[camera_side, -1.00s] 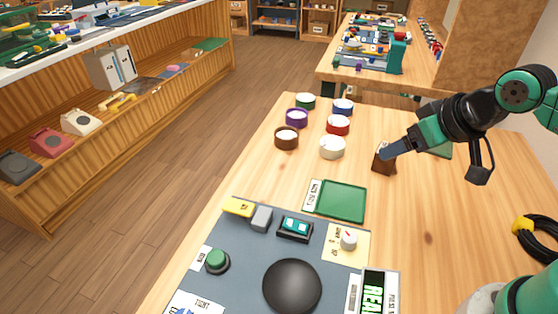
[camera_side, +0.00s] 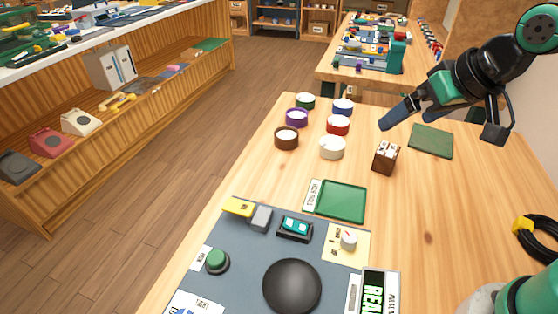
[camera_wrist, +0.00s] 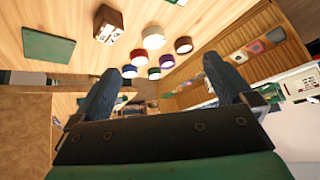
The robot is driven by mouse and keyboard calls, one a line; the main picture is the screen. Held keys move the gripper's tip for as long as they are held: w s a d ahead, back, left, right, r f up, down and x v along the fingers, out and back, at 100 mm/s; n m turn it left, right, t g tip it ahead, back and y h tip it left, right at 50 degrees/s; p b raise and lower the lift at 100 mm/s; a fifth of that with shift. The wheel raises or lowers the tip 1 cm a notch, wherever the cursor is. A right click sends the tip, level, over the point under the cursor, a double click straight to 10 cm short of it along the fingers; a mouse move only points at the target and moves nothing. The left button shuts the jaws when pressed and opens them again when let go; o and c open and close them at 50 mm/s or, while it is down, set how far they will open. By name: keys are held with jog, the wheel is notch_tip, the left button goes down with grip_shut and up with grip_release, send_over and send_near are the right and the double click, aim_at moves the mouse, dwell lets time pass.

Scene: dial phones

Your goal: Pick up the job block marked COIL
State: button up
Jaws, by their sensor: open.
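A brown block (camera_side: 386,156) with a pale, marked top stands on the wooden table, right of the white round pot. Its lettering is too small to read, so I cannot tell if it says COIL. It also shows at the upper left of the wrist view (camera_wrist: 108,24). My gripper (camera_side: 395,117) is above and behind the block in the side view, apart from it. In the wrist view my gripper (camera_wrist: 160,66) has its two blue fingers spread wide with nothing between them.
Several round coloured pots, one white (camera_side: 332,147), stand left of the block. A green mat (camera_side: 431,141) lies to its right. A green tray (camera_side: 341,201) and a grey control panel (camera_side: 232,240) with a black dome are nearer. Table right of the panel is mostly clear.

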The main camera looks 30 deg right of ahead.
jog(key=w+m+y, duration=0.1)
jog(key=m, duration=0.3)
jog(key=m+t+y, duration=0.2)
jog(key=m+y, duration=0.8)
jog(key=m, duration=0.6)
send_over(388, 149)
jog(key=s+a, duration=0.1)
jog(key=s+d+m+t+y, duration=0.2)
jog(key=d+m, duration=0.2)
jog(key=d, duration=0.1)
jog(key=shift+y, duration=0.6)
jog(key=f, duration=1.6)
jog(key=shift+s+d+f, duration=0.1)
jog(key=shift+s+d, duration=0.15)
jog(key=shift+w+a+f, duration=0.1)
jog(key=shift+a+f, duration=0.05)
jog(key=shift+f, duration=0.05)
jog(key=shift+x, duration=2.7)
jog(key=c, duration=1)
jog(key=shift+c, duration=0.2)
